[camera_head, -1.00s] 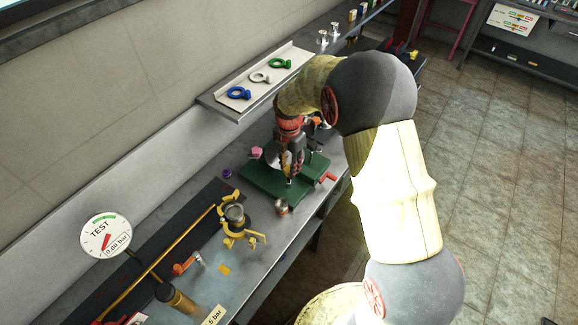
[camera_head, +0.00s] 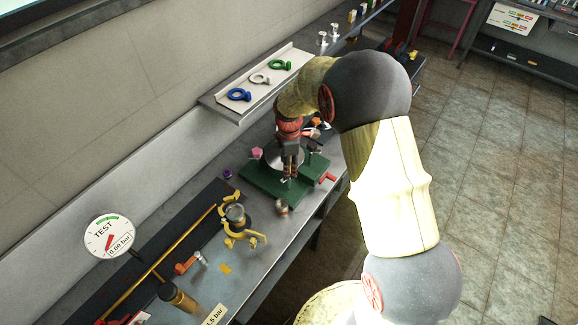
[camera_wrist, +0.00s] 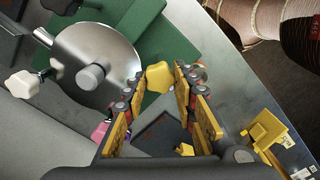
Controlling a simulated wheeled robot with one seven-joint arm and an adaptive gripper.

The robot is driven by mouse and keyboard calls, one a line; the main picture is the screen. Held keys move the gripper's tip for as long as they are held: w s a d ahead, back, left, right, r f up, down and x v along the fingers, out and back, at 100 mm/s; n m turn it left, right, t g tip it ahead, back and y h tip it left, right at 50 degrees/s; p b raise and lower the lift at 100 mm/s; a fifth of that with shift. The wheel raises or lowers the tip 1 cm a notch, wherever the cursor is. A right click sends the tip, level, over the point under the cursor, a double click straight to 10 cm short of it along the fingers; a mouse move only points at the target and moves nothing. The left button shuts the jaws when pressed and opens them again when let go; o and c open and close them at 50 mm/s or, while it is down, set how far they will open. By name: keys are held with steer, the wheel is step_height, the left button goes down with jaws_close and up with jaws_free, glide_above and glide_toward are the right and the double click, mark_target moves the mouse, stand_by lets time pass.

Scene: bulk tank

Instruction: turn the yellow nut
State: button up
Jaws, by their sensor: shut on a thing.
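The yellow nut (camera_wrist: 160,76) is a lobed knob at the edge of the green base (camera_wrist: 150,30) in the wrist view. My gripper (camera_wrist: 158,80) points down at it, with a yellow-padded finger on each side, and is shut on the nut. In the head view my gripper (camera_head: 290,174) is over the front part of the green base (camera_head: 258,186), and it hides the nut there. A round steel disc (camera_wrist: 88,48) with a grey centre knob lies beside the nut.
A white knob (camera_wrist: 22,84) and a pink knob (camera_head: 257,153) stand around the disc. A red handle (camera_head: 327,177) is right of the base. A yellow clamp fixture (camera_head: 238,224) and a TEST gauge (camera_head: 109,236) are to the left. A shelf (camera_head: 222,108) with coloured eye pieces is behind.

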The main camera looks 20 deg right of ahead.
steer(key=m, duration=0.7)
steer(key=shift+p, duration=0.4)
steer(key=m, duration=0.6)
steer(key=shift+m, duration=0.4)
steer(key=m, duration=0.5)
steer(key=shift+p, duration=0.4)
steer(key=m, duration=0.5)
steer(key=shift+m, duration=0.4)
steer(key=o, duration=1.2)
steer(key=shift+c, duration=0.2)
